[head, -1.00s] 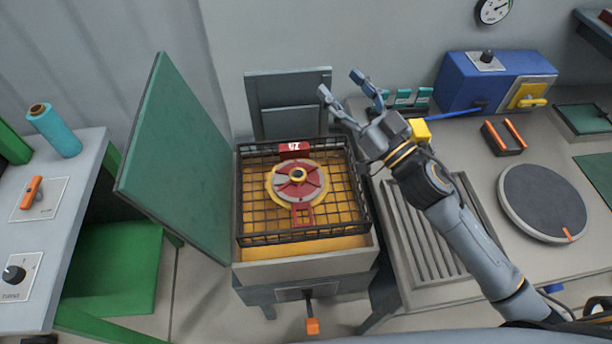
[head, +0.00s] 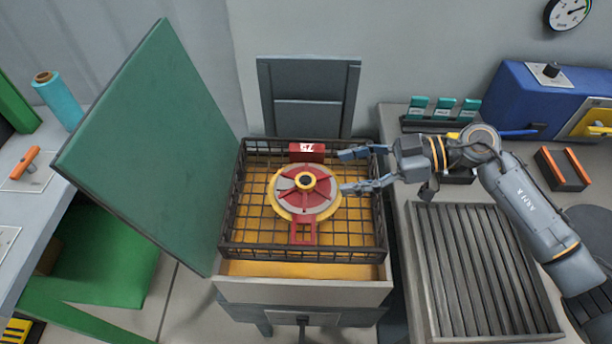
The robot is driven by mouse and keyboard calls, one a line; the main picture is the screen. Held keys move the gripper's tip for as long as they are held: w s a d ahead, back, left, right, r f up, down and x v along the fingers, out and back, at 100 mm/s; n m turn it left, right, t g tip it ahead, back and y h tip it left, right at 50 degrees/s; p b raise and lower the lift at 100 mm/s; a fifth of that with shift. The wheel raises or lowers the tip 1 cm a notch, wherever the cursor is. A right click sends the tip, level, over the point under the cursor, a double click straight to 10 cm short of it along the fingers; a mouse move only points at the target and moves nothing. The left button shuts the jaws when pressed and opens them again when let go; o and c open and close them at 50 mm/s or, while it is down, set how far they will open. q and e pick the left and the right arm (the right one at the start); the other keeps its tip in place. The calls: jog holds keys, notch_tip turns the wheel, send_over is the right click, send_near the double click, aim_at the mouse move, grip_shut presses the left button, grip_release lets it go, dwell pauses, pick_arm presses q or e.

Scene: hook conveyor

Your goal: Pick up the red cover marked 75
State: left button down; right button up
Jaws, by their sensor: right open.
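The red cover (head: 318,201) is a round red and grey disc with a yellow hub and rim. It lies in the black wire basket (head: 232,215). A red block with white, seemingly upside-down characters (head: 306,152) shows at its back, and a red loop (head: 304,234) at its front. My right gripper (head: 345,171) comes in from the right over the basket's right side. Its two fingers are spread and empty, pointing left. The lower fingertip appears close to the disc's right edge; contact cannot be told. My left gripper is not in view.
The basket sits in an open box with an orange interior (head: 300,269). A large green lid (head: 150,150) stands open on the left. A grey panel (head: 308,95) rises behind. On the right are a ribbed tray (head: 470,270) and a blue machine (head: 535,95).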

aim_at(305, 179)
jog(key=shift+x, duration=0.9)
jog(key=p+x, duration=0.1)
jog(key=x, duration=0.4)
jog(key=shift+p, duration=0.3)
jog(key=shift+a+f, duration=0.15)
jog(key=shift+f, duration=0.1)
grip_shut()
jog(key=shift+r, duration=0.2)
